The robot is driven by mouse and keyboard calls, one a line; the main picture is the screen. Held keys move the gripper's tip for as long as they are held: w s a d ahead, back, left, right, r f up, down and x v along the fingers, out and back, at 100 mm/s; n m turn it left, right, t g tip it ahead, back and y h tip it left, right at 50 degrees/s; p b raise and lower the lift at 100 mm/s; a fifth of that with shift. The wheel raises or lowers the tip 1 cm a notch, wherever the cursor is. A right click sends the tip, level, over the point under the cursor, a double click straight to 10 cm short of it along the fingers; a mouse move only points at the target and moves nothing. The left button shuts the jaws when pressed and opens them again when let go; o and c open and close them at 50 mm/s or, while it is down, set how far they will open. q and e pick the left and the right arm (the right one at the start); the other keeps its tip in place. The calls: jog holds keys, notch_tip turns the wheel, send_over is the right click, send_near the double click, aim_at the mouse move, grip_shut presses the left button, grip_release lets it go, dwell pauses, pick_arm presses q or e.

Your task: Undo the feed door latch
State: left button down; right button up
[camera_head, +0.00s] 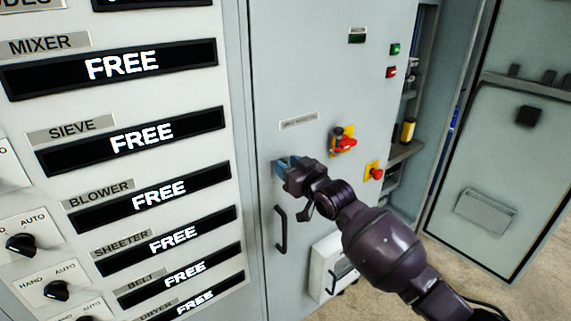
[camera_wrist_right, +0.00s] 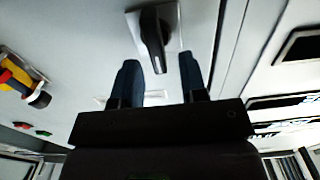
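In the right wrist view a black turn latch (camera_wrist_right: 150,32) sits on a light square plate on the grey cabinet door (camera_head: 300,70). My right gripper (camera_head: 281,166) is at this door, below a small label. Its two blue-grey fingers (camera_wrist_right: 159,63) are apart, and in the wrist view the latch's lower end shows in the gap between them. I cannot tell whether either finger touches the latch. In the head view my gripper hides the latch. My left gripper is in neither view. No label here clearly names a feed door.
A black pull handle (camera_head: 281,230) is below my right gripper. A red-and-yellow switch (camera_head: 345,142) and a red emergency button (camera_head: 375,173) are close to its right. A panel of "FREE" displays (camera_head: 122,63) is at left. An open cabinet door (camera_head: 495,170) stands at right.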

jog(key=shift+w+a, duration=0.4)
jog(key=shift+w, duration=0.15)
jog(key=c, duration=0.6)
jog(key=shift+m, duration=0.3)
jog(key=m, duration=0.2)
jog(key=shift+w+d+m+p, duration=0.2)
jog(key=shift+d+m+p, duration=0.1)
jog(key=shift+m+p, duration=0.1)
jog(key=shift+w+d+f+m+p, duration=0.1)
jog(key=shift+w+d+f+m, duration=0.2)
jog(key=shift+m, duration=2.15)
jog(key=shift+d+f+m+p, duration=0.15)
jog(key=shift+f+m, duration=0.2)
jog(key=shift+m, duration=2.05)
jog(key=shift+w+d+f+m+p, duration=0.15)
jog(key=shift+f+m, duration=0.2)
jog(key=shift+m, duration=2.1)
